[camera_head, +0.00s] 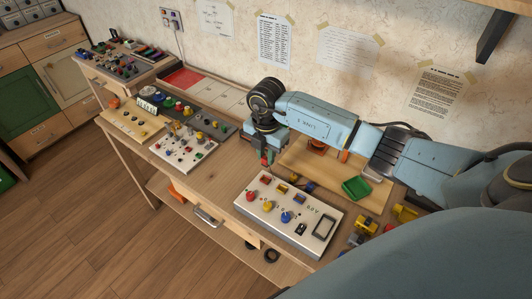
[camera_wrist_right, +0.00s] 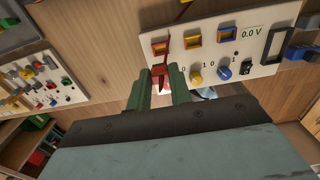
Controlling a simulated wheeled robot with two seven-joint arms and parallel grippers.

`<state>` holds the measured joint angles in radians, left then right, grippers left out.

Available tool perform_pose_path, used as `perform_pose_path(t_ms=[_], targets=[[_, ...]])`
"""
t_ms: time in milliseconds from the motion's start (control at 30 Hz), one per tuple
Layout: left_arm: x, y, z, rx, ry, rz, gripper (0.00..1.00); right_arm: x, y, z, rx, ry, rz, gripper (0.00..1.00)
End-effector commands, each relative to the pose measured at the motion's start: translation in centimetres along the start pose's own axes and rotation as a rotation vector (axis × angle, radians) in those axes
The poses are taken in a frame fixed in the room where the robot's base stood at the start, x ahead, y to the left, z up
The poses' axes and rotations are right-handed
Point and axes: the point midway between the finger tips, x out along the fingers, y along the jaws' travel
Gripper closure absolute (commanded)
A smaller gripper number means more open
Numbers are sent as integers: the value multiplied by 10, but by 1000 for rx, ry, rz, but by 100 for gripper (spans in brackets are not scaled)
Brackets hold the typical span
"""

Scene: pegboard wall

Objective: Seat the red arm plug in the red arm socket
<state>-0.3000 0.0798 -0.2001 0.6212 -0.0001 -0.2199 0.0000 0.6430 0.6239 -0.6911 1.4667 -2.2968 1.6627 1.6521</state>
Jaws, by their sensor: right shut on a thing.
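My right gripper (camera_head: 267,158) is in front of the wall, over the back left edge of the white control panel (camera_head: 318,222). In the right wrist view its two green fingers (camera_wrist_right: 162,82) are shut on the red arm plug (camera_wrist_right: 159,70). The plug also shows as a small red patch in the head view (camera_head: 265,158). The red socket (camera_wrist_right: 159,48) is just beyond the fingertips in the wrist view. I cannot tell whether the plug touches it. The yellow socket (camera_wrist_right: 193,39) and blue socket (camera_wrist_right: 227,33) are beside it. My left gripper is not in view.
The panel also carries a yellow knob (camera_wrist_right: 196,75), a blue knob (camera_wrist_right: 224,72) and a display. A green tray (camera_head: 356,187) lies on the board behind it. Another panel with small knobs (camera_head: 184,148) stands to the left. Yellow parts (camera_head: 404,213) lie at the right.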

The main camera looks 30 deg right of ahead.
Motion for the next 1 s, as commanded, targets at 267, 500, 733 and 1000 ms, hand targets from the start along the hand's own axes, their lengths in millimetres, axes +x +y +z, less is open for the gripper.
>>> perform_pose_path(t_ms=[267, 500, 733, 1000], targets=[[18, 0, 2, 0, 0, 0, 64, 20, 0, 0, 2, 1, -1, 100], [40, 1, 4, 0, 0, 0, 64, 45, 0, 0, 1, 1, -1, 100], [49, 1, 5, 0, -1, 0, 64, 55, 0, 0, 1, 0, 0, 100], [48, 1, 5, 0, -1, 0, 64, 54, 0, 0, 0, 0, 0, 100]])
